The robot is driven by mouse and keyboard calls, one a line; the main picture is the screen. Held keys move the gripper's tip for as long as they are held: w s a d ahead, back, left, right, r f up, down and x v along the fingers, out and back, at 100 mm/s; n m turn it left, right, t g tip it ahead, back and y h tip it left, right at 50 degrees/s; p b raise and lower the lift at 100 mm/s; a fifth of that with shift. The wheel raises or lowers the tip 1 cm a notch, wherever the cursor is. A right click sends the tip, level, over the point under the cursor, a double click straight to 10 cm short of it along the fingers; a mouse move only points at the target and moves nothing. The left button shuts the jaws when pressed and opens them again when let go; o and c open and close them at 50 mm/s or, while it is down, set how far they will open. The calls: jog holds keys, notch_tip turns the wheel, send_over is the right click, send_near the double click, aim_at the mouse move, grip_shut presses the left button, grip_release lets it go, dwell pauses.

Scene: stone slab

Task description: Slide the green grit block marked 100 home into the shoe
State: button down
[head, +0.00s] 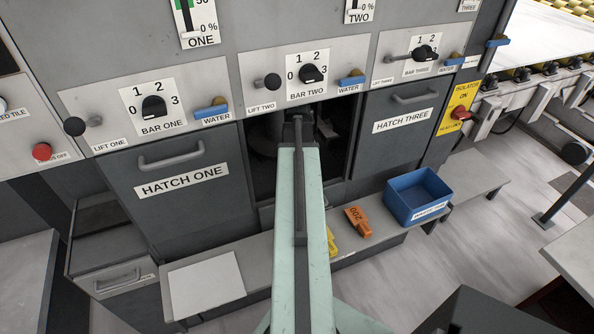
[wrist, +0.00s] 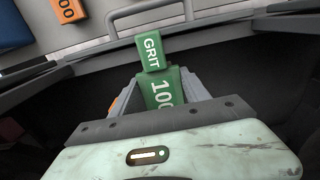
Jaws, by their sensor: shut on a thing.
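The green grit block (wrist: 163,84) is in the wrist view, with GRIT on its far end and 100 on its nearer part. My gripper (wrist: 160,90) is shut on it, with grey jaws on either side. In the head view my arm reaches into the dark open bay between hatch one and hatch three. The gripper and block are hidden there behind the arm. I cannot make out the shoe for certain in either view, nor whether the block touches it. Dark machine parts (head: 264,135) show dimly inside the bay.
Hatch one (head: 180,205) and hatch three (head: 400,138) are shut beside the bay. On the ledge below are an orange 200 block (head: 358,222), a yellow block (head: 332,243) partly behind my arm, and a blue bin (head: 418,197). Knobs and levers line the panel above.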

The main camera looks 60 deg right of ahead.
jog(key=shift+w+d, duration=0.2)
jog(key=shift+w, duration=0.05)
dwell(0.3)
jog(key=shift+s+a, duration=0.2)
jog(key=shift+s, duration=0.05)
jog(key=shift+r, duration=0.15)
dwell(0.5)
jog(key=shift+w+d, duration=0.7)
jog(key=shift+w, duration=0.25)
jog(key=shift+w+d, duration=0.7)
jog(key=shift+w, duration=0.25)
dwell(1.0)
jog(key=shift+c, duration=2.2)
grip_release()
